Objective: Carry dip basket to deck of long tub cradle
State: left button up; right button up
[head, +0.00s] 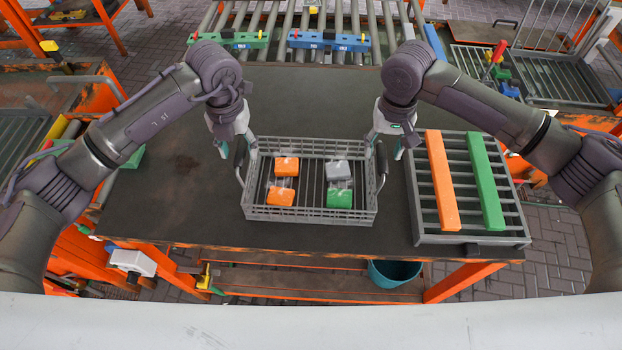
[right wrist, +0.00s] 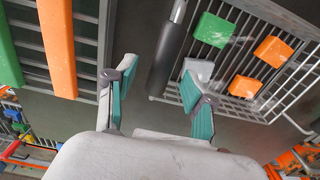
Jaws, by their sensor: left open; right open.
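The dip basket (head: 310,216) is a grey wire basket on the dark table top, with a dark handle at its left end (head: 240,153) and one at its right end (head: 382,158). It holds two orange blocks, a green block and a grey one. My left gripper (head: 236,146) is open at the left handle. My right gripper (head: 385,146) is open at the right handle; in the right wrist view the handle (right wrist: 170,58) shows between its open fingers (right wrist: 157,80). A grey slatted rack (head: 425,190), perhaps the long tub cradle, lies right of the basket.
An orange bar (head: 442,180) and a green bar (head: 485,185) lie across the slatted rack. A roller conveyor with a green block (head: 230,40) and a blue block (head: 328,41) is behind the table. The table top left of the basket is clear.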

pick_arm(q)
jog(key=shift+f, duration=1.3)
pick_arm(e)
jog(key=shift+f, duration=1.35)
pick_arm(q)
grip_shut()
pick_arm(e)
grip_shut()
pick_arm(q)
jog(key=shift+w+r, duration=0.1)
jog(key=shift+r, duration=0.05)
pick_arm(e)
jog(key=shift+w+r, duration=0.1)
jog(key=shift+r, duration=0.05)
